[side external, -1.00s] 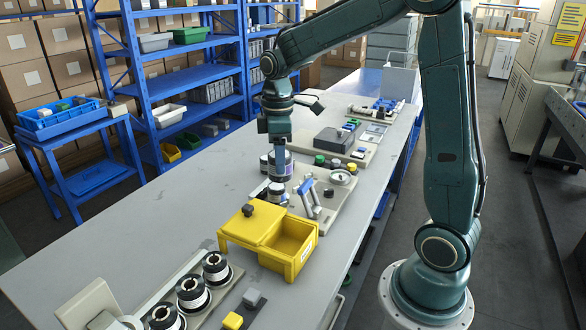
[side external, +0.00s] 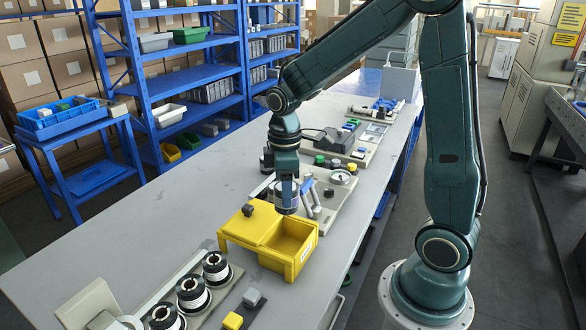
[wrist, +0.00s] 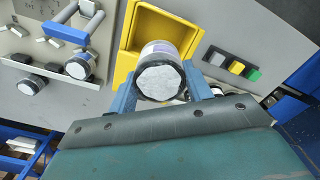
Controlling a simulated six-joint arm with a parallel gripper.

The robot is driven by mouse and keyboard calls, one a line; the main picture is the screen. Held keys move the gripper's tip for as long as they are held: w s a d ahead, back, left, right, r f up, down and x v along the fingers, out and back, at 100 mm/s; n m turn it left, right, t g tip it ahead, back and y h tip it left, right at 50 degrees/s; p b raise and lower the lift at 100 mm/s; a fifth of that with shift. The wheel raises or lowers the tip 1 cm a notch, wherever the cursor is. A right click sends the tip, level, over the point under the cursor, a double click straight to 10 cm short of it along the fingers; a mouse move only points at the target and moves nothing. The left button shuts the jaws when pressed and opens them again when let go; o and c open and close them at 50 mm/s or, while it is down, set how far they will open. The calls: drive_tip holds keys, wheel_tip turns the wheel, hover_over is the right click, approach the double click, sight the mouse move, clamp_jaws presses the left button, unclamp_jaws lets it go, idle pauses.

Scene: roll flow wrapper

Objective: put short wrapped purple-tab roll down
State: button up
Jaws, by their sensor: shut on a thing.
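The short wrapped roll (wrist: 160,78) is between the blue fingers of my gripper (wrist: 160,90) in the wrist view. It has a pale crinkled end, a dark rim and a faint purplish band on its side. In the side view my gripper (side external: 287,192) points down with the roll (side external: 287,209) at its tips, above the bench. The roll hangs beside the back edge of the yellow bin (side external: 291,262). Its open compartment lies to the front right of the roll, and the yellow lid with a dark knob covers the left part.
A fixture plate with a blue-handled clamp (side external: 309,190) stands just behind. Several dark-rimmed white rolls (side external: 215,268) sit in a rack at the front left. The left part of the bench (side external: 130,235) is clear.

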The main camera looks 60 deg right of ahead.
sight(278, 208)
wheel_tip(278, 208, down, 11)
drive_tip(key=shift+f, duration=0.15)
idle(0.4)
drive_tip(key=shift+f, duration=1.9)
drive_tip(key=shift+f, duration=0.1)
drive_tip(key=o, duration=0.7)
drive_tip(key=shift+o, duration=0.4)
wheel_tip(278, 208, up, 11)
drive_tip(key=shift+r, duration=0.65)
